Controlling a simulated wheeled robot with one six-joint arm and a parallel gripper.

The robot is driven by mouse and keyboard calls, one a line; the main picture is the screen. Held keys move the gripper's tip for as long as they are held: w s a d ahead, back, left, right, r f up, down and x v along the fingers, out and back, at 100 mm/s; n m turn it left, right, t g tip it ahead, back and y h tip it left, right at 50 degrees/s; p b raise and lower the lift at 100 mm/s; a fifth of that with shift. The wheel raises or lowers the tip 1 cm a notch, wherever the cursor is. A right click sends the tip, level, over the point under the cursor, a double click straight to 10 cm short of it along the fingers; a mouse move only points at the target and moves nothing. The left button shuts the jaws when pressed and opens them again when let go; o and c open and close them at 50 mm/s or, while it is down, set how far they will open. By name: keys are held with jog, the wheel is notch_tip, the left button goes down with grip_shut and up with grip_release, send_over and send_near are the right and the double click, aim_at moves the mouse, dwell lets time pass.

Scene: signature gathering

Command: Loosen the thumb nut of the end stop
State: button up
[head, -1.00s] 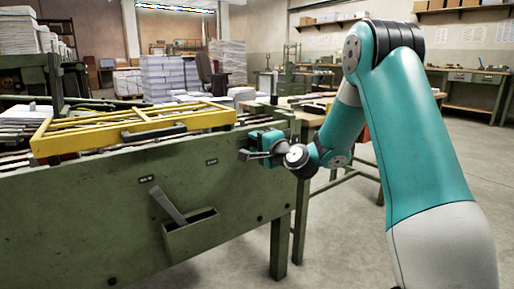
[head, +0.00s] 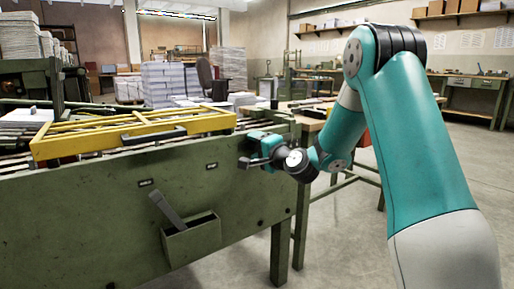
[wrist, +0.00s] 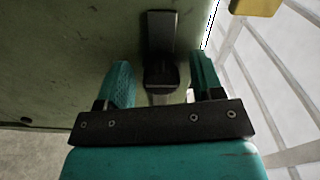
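In the wrist view a dark fitting, which looks like the end stop (wrist: 160,32), runs along the green panel. A dark block at its near end (wrist: 161,76), perhaps the thumb nut, lies between my fingers. A pale metal stem shows below it. My gripper (wrist: 161,72) is open, with one teal finger on each side of the block. Gaps show on both sides, and I see no contact. In the head view my gripper (head: 249,159) is at the right end of the green machine's side; the nut cannot be made out there.
The green machine side (head: 100,220) carries an open box (head: 192,240) with a grey handle-like bar sticking out. A yellow guard frame (head: 135,130) lies on top. A wooden-topped table (head: 308,122) stands behind my gripper. The floor at the right is clear.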

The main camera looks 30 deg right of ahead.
jog(key=s+b, duration=1)
jog(key=s, duration=0.7)
jog(key=shift+s+d, duration=0.2)
jog(key=shift+d, duration=0.15)
jog(key=shift+a, duration=0.1)
